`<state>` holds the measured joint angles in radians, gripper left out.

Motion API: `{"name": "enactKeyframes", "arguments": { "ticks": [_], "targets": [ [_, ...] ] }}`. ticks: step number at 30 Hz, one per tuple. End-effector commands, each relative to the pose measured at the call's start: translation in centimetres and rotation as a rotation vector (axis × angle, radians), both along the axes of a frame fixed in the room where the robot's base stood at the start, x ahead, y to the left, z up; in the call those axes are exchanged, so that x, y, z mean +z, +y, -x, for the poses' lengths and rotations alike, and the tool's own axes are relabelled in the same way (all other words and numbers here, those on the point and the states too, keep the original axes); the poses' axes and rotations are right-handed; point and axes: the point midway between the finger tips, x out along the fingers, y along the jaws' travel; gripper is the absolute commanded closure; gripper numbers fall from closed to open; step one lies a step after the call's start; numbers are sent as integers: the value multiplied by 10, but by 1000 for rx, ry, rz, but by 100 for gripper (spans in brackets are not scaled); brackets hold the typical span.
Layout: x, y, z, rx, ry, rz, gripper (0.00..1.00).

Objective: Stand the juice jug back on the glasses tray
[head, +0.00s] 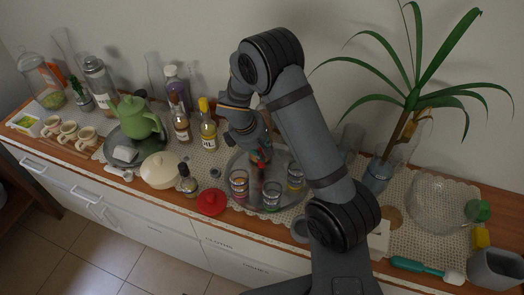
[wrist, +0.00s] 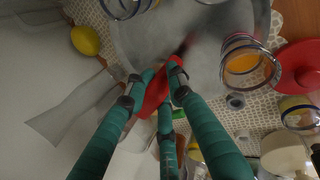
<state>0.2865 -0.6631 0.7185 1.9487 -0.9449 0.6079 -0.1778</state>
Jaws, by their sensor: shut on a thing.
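My gripper (head: 262,157) is low over the round grey glasses tray (head: 228,166). In the wrist view (wrist: 160,84) its fingers are shut on a narrow red piece (wrist: 155,95). I cannot tell whether this piece belongs to the juice jug; no jug body shows clearly below it. A faint reddish shape beneath the gripper in the head view is too blurred to name. The tray also shows in the wrist view (wrist: 150,40). Glasses with coloured rings stand on it: one at left (head: 239,187), one at front (head: 271,195), one at right (head: 295,176).
A red lidded dish (head: 211,202) is just left of the tray. Oil bottles (head: 208,130), a cream pot (head: 160,171) and a green teapot (head: 137,118) stand farther left. A potted plant (head: 375,178) and a glass bowl (head: 440,200) are at right. A yellow lemon (wrist: 86,41) lies beside the tray.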

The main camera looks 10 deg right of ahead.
Motion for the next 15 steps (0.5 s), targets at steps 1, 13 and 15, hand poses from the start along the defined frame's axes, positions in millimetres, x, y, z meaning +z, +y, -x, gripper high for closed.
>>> {"name": "enactKeyframes", "arguments": {
  "ticks": [1, 13, 15],
  "targets": [
    [-2, 0, -1, 0, -3, -1, 100],
    [-1, 0, 0, 0, 0, 0, 59],
    [-1, 0, 0, 0, 0, 0, 59]
  ]
}}
